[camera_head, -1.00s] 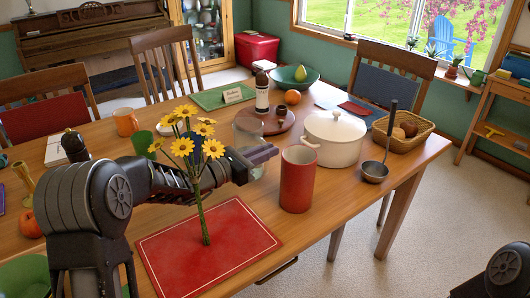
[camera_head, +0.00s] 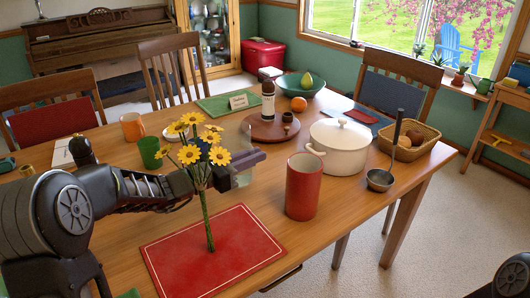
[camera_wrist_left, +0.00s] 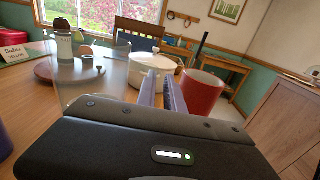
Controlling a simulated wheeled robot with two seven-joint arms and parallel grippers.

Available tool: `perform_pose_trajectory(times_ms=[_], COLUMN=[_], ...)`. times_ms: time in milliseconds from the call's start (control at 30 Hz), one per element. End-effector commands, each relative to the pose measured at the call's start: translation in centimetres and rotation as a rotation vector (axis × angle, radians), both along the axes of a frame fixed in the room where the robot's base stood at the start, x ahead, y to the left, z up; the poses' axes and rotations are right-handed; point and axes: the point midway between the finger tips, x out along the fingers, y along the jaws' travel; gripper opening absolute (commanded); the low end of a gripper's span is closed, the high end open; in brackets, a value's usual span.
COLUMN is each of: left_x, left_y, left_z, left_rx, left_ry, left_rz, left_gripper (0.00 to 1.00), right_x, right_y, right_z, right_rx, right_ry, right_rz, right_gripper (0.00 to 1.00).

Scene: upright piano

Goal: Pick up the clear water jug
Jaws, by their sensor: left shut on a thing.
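The clear water jug (camera_head: 243,176) is see-through and hard to make out in the head view, mostly hidden behind my left gripper and the yellow flowers. My left gripper (camera_head: 254,160) is shut on the jug, with its fingers close together. In the left wrist view the gripper's two fingers (camera_wrist_left: 163,92) point away from the camera, and the jug's clear wall (camera_wrist_left: 98,80) spreads to their left. I cannot tell which part of the jug is between the fingers, or whether its base touches the table. My right gripper is not in view.
Yellow flowers (camera_head: 190,150) rise in front of my left wrist above a red mat (camera_head: 215,255). A red cylinder (camera_head: 304,187), a white lidded pot (camera_head: 338,147) and a ladle (camera_head: 380,180) stand to the right. A round wooden board (camera_head: 265,135) with a bottle lies behind.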

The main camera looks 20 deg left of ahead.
Motion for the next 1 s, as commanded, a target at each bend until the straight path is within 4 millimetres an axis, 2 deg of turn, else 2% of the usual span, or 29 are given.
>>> perform_pose_trajectory(times_ms=[500,700,1000], left_x=[-5.8,-7.4,-8.8], left_y=[4.6,5.8,7.0], left_z=[0.2,0.2,0.2], left_rx=[0.000,0.001,0.001], left_ry=[-0.005,-0.004,-0.005], left_rz=[0.002,0.001,0.000], left_gripper=[0.00,0.00,0.00], right_x=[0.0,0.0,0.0], right_y=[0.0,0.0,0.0], right_z=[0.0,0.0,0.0], right_rx=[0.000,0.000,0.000], right_ry=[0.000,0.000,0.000], right_rz=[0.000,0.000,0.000], right_gripper=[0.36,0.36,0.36])
